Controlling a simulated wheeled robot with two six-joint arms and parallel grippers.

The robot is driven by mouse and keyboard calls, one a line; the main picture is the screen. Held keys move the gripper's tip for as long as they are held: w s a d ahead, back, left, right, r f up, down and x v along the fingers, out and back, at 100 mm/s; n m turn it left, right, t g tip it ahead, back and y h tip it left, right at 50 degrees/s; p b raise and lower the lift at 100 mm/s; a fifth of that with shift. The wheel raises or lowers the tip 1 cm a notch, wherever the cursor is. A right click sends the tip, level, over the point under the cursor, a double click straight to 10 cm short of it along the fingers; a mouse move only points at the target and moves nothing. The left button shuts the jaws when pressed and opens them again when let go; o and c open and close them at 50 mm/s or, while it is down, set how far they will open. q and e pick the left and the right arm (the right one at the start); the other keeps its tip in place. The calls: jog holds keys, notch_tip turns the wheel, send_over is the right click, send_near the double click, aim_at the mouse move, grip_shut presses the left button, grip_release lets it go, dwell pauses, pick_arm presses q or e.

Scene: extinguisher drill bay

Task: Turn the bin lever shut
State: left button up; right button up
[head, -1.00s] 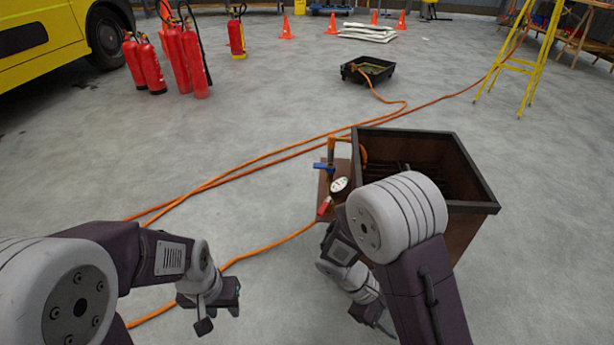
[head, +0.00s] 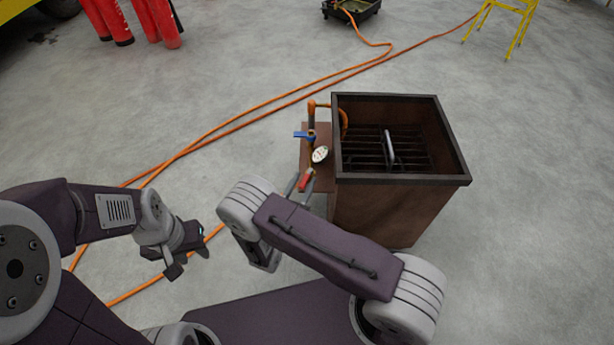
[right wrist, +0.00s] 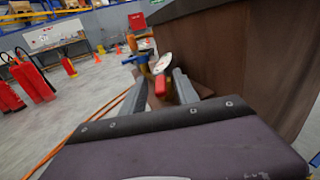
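The bin (head: 400,215) is a brown open-topped box with a dark rim in the head view; its wall also shows in the right wrist view (right wrist: 240,50). On its left side are a small lever with a red grip (head: 306,180), a white gauge (head: 320,154) and a blue handle (head: 304,134). My right gripper (head: 299,186) is at the red grip. In the right wrist view the red grip (right wrist: 160,86) lies between my two spread fingers, with gaps visible on both sides. My left gripper (head: 190,258) hangs low over the floor, away from the bin; its opening is unclear.
Orange hoses (head: 250,108) run across the floor to a black tray (head: 350,10). Red extinguishers (head: 155,20) stand at the back left. A yellow ladder (head: 500,20) stands at the back right. The floor right of the bin is clear.

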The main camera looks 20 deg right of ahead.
aim_at(308, 174)
jog(key=b+x, duration=0.1)
jog(key=x, duration=0.2)
jog(key=shift+w+d, duration=0.15)
grip_shut()
dwell(1.3)
